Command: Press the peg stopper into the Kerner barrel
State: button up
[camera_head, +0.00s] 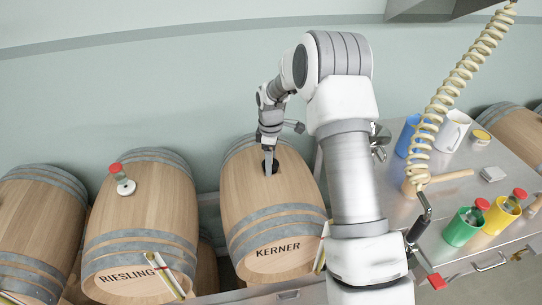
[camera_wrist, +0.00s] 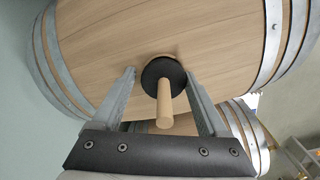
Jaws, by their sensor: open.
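The Kerner barrel (camera_head: 262,218) lies on its side in the middle of the head view, its name on the front end. It also fills the upper part of the wrist view (camera_wrist: 110,50). The peg stopper shows in the wrist view as a black disc with a pale wooden peg (camera_wrist: 165,108), sitting at the barrel's surface. How deep it sits I cannot tell. My gripper (camera_head: 269,160) is over the top of this barrel. In the wrist view my gripper's fingers (camera_wrist: 166,100) are apart, one on each side of the peg, with gaps between.
The Riesling barrel (camera_head: 140,222) stands to the left with a red-topped stopper (camera_head: 122,180) on it. A steel table (camera_head: 400,215) at the right holds a blue cup (camera_head: 407,137), a white pitcher (camera_head: 453,131), a green cup (camera_head: 462,229) and a yellow cup (camera_head: 499,216). A coiled hose (camera_head: 455,85) hangs above it.

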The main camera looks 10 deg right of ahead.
notch_tip(320, 180, up, 18)
jog(key=shift+s+f+b, duration=0.15)
jog(key=shift+f+b, duration=0.1)
jog(key=shift+b, duration=0.15)
jog(key=shift+c, duration=0.3)
jog(key=shift+c, duration=1.1)
jog(key=shift+a+r+n+p, duration=0.15)
jog(key=shift+n+p, duration=0.45)
jog(key=shift+p, duration=0.6)
jog(key=c, duration=0.5)
jog(key=n+p, duration=0.3)
jog(key=shift+f, duration=0.4)
grip_shut()
jog(key=shift+f+b, duration=2.15)
jog(key=shift+f, duration=1.3)
jog(key=shift+s+f+b, duration=0.1)
jog(key=shift+f+b, duration=0.6)
jog(key=shift+f, duration=0.45)
